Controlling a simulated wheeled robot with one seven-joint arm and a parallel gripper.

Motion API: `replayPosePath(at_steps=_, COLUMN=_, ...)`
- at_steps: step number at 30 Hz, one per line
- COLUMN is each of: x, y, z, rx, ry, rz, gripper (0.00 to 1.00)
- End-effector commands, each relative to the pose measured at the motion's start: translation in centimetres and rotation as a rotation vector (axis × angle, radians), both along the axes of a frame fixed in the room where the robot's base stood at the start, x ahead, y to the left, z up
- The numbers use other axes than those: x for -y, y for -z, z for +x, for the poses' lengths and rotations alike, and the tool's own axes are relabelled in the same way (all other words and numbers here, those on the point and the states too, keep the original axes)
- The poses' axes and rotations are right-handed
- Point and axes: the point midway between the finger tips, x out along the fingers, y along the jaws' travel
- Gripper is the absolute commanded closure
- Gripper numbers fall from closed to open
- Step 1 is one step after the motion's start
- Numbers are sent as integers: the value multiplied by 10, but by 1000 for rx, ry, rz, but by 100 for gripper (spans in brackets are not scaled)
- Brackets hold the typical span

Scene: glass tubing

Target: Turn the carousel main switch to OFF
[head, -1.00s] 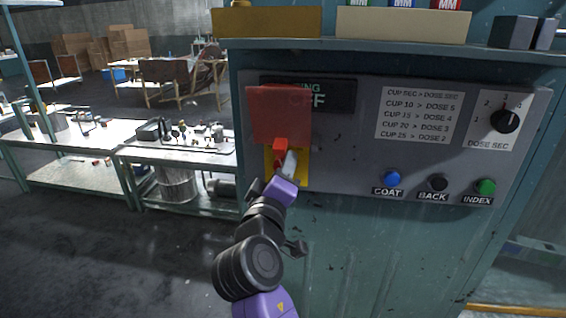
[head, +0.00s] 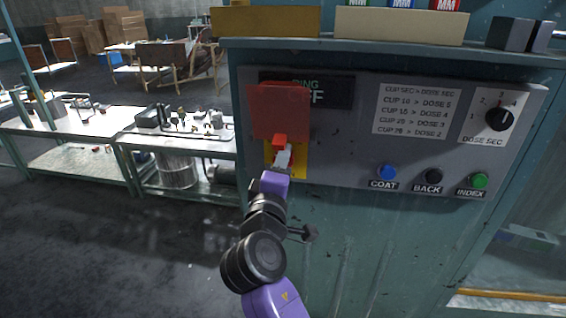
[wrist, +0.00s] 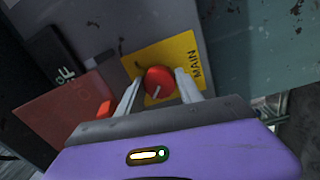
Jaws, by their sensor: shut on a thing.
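The main switch is a red knob (wrist: 158,80) on a yellow plate marked MAIN (wrist: 182,52), seen in the wrist view. My gripper (wrist: 157,92) has one finger on each side of the knob and is shut on it. In the head view my gripper (head: 282,158) reaches up to the yellow plate (head: 301,165) and mostly hides the knob. A red see-through flap (head: 279,112) stands just above; it also shows at left in the wrist view (wrist: 60,110). It partly covers a dark display (head: 335,92) with lettering ending in "FF".
The grey panel also holds blue COAT (head: 387,172), black BACK (head: 433,176) and green INDEX (head: 480,181) buttons, and a DOSE SEC dial (head: 499,119). Metal work tables (head: 120,150) stand at left. The floor left of the cabinet is open.

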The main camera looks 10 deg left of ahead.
Motion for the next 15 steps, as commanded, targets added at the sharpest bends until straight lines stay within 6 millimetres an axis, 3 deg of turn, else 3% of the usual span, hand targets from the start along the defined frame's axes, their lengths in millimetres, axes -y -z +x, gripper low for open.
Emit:
replayPosePath(at_steps=5, x=-1, y=1, z=0, rx=0, ry=-1, rz=-3, gripper=97)
replayPosePath(at_steps=6, x=-1, y=1, z=0, rx=0, ry=-1, rz=-4, gripper=53)
replayPosePath(at_steps=9, x=-1, y=0, z=0, rx=0, ry=-1, rz=-3, gripper=35)
replayPosePath(at_steps=15, x=0, y=0, z=0, rx=0, ry=-1, rz=-1, gripper=35)
